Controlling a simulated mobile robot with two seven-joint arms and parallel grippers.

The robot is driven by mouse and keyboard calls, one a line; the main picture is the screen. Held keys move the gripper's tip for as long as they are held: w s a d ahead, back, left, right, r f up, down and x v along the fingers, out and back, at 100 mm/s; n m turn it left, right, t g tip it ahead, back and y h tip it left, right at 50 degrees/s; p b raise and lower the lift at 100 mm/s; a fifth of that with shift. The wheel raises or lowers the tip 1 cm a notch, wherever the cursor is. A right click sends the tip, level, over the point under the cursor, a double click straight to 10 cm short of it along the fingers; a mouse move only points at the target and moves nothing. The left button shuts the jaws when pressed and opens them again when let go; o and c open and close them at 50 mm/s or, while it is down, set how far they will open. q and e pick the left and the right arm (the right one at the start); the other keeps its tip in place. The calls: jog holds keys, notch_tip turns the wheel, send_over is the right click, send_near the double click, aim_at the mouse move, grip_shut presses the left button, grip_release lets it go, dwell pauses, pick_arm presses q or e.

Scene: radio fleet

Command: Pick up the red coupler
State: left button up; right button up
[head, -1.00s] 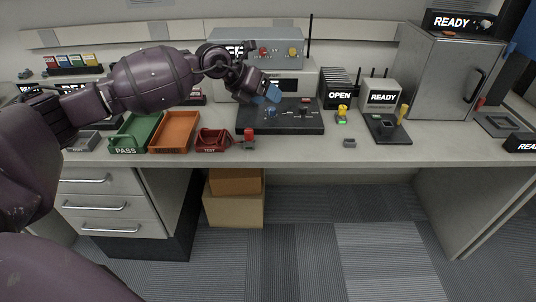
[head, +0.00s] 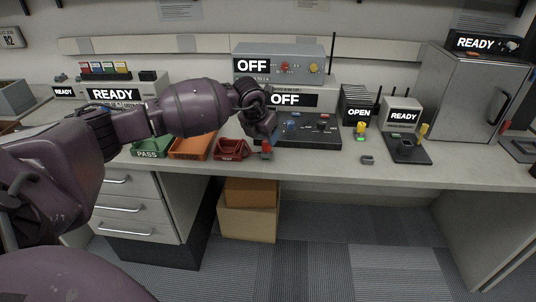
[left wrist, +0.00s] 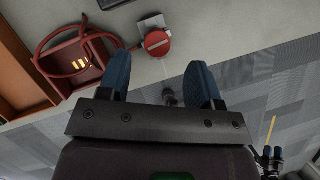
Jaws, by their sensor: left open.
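The red coupler (head: 266,146) stands on the bench near its front edge, just right of the dark red tray. In the left wrist view the coupler (left wrist: 157,44) is a round red top with a pale bar across it, beside a small grey-white block. My left gripper (head: 270,136) is just above and behind the coupler in the head view, its fingers mostly hidden by the hand. In the left wrist view the blue fingers (left wrist: 160,76) are spread with nothing between them. The coupler lies a little beyond the fingertips, between their lines.
The dark red tray (head: 231,150) holds a red cable loop. An orange tray (head: 192,149) and a green PASS tray (head: 150,147) are further left. A black board (head: 318,138) lies behind. A small grey block (head: 367,160) stands right; bare bench lies between.

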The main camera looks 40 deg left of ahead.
aim_at(266, 142)
pick_arm(q)
jog(key=shift+w+f, duration=0.2)
jog(key=shift+f, duration=0.2)
jog(key=b+x, duration=0.1)
jog(key=x, duration=0.2)
jog(key=shift+w+a+f, duration=0.15)
jog(key=shift+w+f, duration=0.3)
jog(key=shift+f, duration=0.05)
jog(key=shift+r, duration=0.15)
jog(key=shift+c, duration=0.2)
jog(key=c, duration=0.9)
